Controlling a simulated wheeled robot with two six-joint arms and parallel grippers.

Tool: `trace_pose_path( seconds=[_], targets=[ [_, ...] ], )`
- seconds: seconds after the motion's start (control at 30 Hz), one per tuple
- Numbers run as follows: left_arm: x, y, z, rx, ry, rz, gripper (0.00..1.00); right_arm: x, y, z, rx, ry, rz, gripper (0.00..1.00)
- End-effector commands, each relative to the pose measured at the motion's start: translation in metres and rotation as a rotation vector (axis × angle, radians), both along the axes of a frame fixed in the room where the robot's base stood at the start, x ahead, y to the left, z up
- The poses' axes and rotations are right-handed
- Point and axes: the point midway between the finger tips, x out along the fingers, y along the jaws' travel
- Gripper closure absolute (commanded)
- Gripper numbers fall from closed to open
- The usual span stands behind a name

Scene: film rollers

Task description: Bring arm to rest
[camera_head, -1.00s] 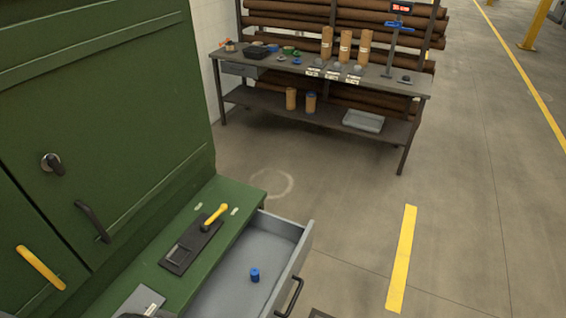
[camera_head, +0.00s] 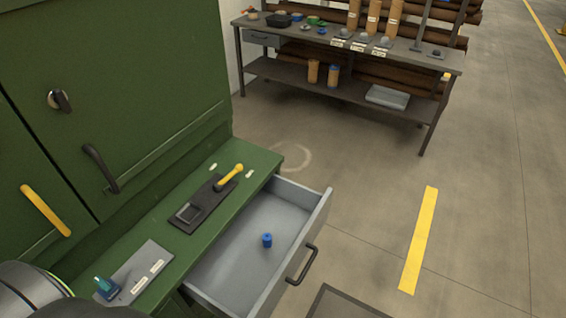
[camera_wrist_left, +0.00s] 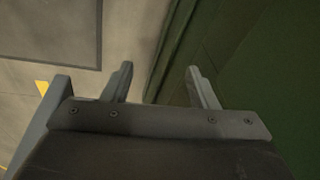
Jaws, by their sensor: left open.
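My left gripper (camera_wrist_left: 160,88) shows in the left wrist view with its two fingers apart and nothing between them. Beyond the fingers are grey floor and a green cabinet side. In the head view, part of my arm (camera_head: 30,290) shows at the lower left corner, but no gripper fingers can be seen there. My right gripper is not in either view.
The green cabinet (camera_head: 120,90) fills the left. Its drawer (camera_head: 235,275) stands open with a blue cylinder (camera_head: 267,240) inside. A yellow-handled tool (camera_head: 230,177) lies on the ledge. A workbench (camera_head: 350,50) stands at the back. The floor to the right is clear.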

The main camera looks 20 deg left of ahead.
Motion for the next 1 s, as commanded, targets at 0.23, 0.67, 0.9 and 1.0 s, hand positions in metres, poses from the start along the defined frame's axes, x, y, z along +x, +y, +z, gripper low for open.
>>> trace_pose_path(
  seconds=[0.23,0.67,0.9,1.0],
  targets=[
    [-0.056,-0.005,-0.107,-0.014,0.051,0.000,0.47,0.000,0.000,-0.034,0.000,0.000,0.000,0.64],
    [-0.132,-0.014,-0.180,-0.028,0.093,-0.002,0.47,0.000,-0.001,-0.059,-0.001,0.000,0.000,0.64],
    [-0.134,-0.014,-0.181,-0.028,0.094,-0.002,0.47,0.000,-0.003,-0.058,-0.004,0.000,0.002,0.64],
    [-0.134,-0.014,-0.181,-0.028,0.094,-0.002,0.47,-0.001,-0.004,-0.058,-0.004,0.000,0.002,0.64]
  ],
)
